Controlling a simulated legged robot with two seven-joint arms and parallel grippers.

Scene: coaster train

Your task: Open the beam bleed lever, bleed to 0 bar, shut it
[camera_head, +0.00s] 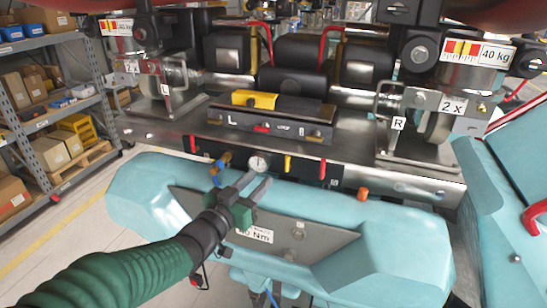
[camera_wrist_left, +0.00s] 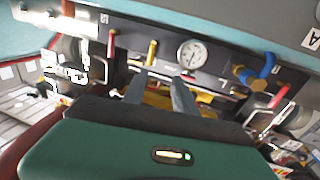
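A dark panel (camera_head: 305,172) under the steel beam carries a round white gauge (camera_head: 259,162), a short yellow lever (camera_head: 287,163) and a red lever (camera_head: 322,168). A blue and brass valve (camera_head: 219,166) sits left of the gauge. I cannot read which lever is the beam bleed, nor the gauge value. My left gripper (camera_head: 260,177) is open and empty, just below the gauge and yellow lever. In the left wrist view, its fingers (camera_wrist_left: 160,80) stand apart near the yellow lever (camera_wrist_left: 152,50) and gauge (camera_wrist_left: 190,53), not visibly touching either. My right gripper is not in view.
A teal frame (camera_head: 150,195) with a grey plate lies below the panel. An orange knob (camera_head: 363,194) sticks out at the right. A steel beam (camera_head: 345,150) with wheel brackets runs above. Shelves with boxes (camera_head: 50,152) stand at the left, with open floor before them.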

